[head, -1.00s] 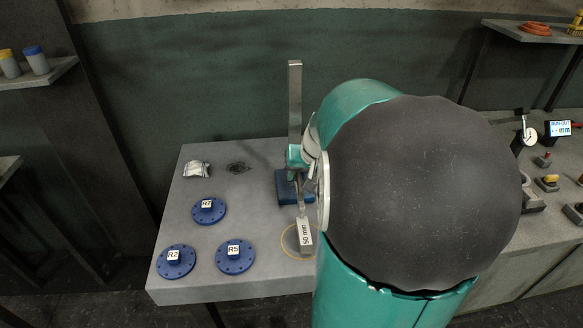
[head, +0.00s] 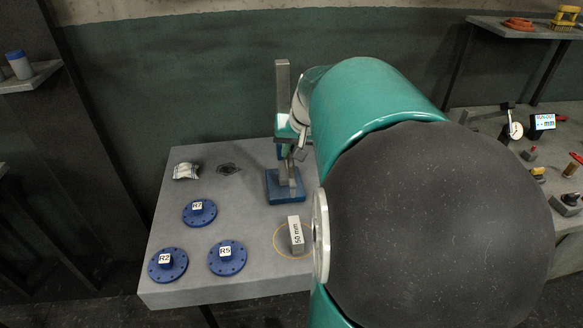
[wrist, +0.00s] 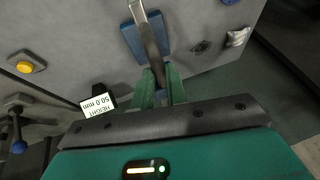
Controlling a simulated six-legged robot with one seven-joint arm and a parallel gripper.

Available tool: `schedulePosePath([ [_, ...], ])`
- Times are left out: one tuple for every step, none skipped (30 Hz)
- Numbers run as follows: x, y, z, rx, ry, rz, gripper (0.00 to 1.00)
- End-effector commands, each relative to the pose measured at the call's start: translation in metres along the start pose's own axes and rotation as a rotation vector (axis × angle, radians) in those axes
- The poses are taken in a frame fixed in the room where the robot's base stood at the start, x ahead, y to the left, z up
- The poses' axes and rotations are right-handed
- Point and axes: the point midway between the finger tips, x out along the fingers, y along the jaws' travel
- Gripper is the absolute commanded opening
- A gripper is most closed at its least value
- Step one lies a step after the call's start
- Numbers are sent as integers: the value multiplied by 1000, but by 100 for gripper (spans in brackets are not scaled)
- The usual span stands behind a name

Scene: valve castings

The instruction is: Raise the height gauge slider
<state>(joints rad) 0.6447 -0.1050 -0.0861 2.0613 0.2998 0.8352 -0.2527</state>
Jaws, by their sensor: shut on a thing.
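The height gauge stands on the grey table, with a blue base (head: 285,190) and an upright silver column (head: 282,88). The base (wrist: 145,40) and column (wrist: 152,50) also show in the wrist view. My gripper (head: 291,130) is partway up the column, clear above the base. In the wrist view its green fingers (wrist: 160,84) sit on both sides of the column, shut on the slider, which they mostly hide. A display beside them (wrist: 97,104) reads HEIGHT 50.0 mm, upside down in the picture.
A grey block marked 50 mm (head: 296,236) stands in a yellow ring in front of the gauge. Blue flanges R7 (head: 199,213), R2 (head: 167,265) and R5 (head: 227,258) lie left. A dial gauge (head: 514,130) stands on the right table. My arm hides the middle.

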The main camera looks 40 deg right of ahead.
Motion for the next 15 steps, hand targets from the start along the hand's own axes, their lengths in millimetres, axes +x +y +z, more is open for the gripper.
schedulePosePath([
  [-16,-4,-8,-3,12,-1,0],
  [-22,-5,-11,-4,12,0,0],
  [-30,-7,-14,-3,11,-1,0],
  [-35,-8,-16,-2,10,-1,0],
  [-39,-9,-18,-2,9,-1,0],
  [-44,-10,-19,-1,10,-1,0],
  [-46,-10,-20,-1,8,-1,0],
  [-48,-11,-20,-1,8,0,0],
  [-50,-11,-21,0,8,0,0],
  [-50,-11,-21,0,8,0,0],
  [-50,-11,-21,1,8,0,0],
  [-50,-11,-21,1,8,0,0],
  [-50,-11,-21,1,8,0,0],
  [-50,-11,-21,1,8,0,0],
  [-50,-11,-21,1,8,0,0],
])
